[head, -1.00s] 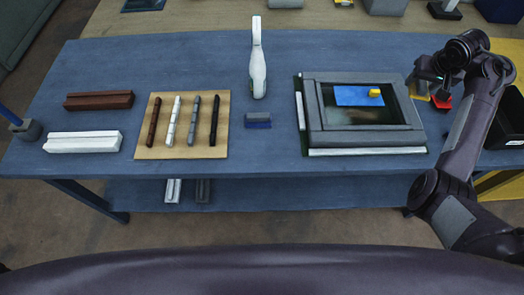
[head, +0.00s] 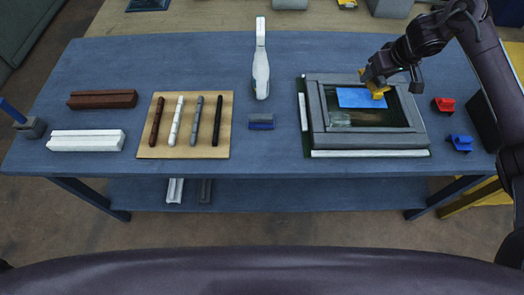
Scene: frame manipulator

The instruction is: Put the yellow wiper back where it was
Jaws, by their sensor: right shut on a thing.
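The yellow wiper (head: 379,94) is at the top right of the blue sheet (head: 358,98) inside the grey frame (head: 318,118). My right gripper (head: 374,84) reaches in from the upper right and is shut on the wiper. The fingers and the wiper are both yellowish, so their boundary is hard to see. I cannot tell whether the wiper still touches the sheet. A red wiper-like piece (head: 443,104) and a blue one (head: 461,142) sit on the table right of the frame. My left gripper is not in view.
A wooden board (head: 188,152) carries several coloured rods. Brown (head: 102,99) and white (head: 86,141) grooved blocks lie far left. A dark bin (head: 484,118) stands at the right edge.

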